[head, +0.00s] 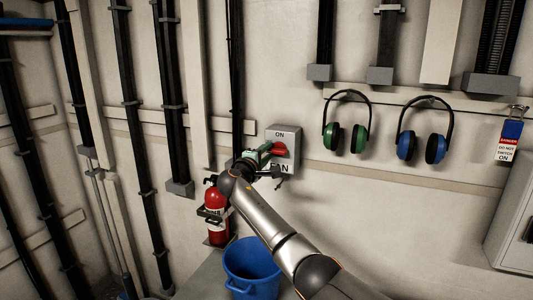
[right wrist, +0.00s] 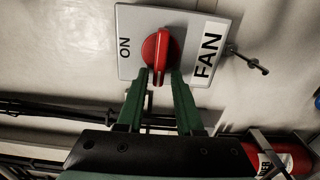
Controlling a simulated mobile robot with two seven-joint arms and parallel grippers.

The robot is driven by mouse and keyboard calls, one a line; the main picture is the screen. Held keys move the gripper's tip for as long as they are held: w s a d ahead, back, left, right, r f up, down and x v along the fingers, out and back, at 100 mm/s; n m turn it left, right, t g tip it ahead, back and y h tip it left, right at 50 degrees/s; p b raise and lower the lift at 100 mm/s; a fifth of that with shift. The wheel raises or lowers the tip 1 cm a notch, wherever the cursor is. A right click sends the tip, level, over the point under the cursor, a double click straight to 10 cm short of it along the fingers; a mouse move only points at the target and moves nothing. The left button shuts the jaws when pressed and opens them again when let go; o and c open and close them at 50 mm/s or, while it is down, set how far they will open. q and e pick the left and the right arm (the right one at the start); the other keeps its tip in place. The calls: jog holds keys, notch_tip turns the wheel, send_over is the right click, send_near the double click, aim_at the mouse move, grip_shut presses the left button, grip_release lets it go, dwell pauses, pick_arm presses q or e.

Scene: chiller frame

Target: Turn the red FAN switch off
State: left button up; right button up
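The FAN switch is a grey box (head: 291,134) on the wall with ON above and FAN below; it also shows in the right wrist view (right wrist: 184,18). Its red handle (head: 280,149) lies roughly crosswise to the line from ON to FAN, as the right wrist view shows (right wrist: 161,48). My right gripper (head: 268,152) is at the handle, coming from its left side. In the right wrist view, its green fingers (right wrist: 160,78) stand either side of the handle's near end with small gaps seeming to show. My left gripper is out of view.
A red fire extinguisher (head: 216,213) hangs below left of the switch. A blue bucket (head: 252,268) stands beneath. Green (head: 346,138) and blue (head: 424,146) ear defenders and a danger tag (head: 507,148) hang to the right. A small hook-like part (right wrist: 250,61) juts beside the box.

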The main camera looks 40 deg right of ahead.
jog(key=shift+o, duration=0.6)
jog(key=b+v, duration=0.2)
jog(key=v, duration=1)
jog(key=shift+s+a+b, duration=0.15)
jog(key=shift+a+b, duration=0.1)
jog(key=shift+b, duration=0.05)
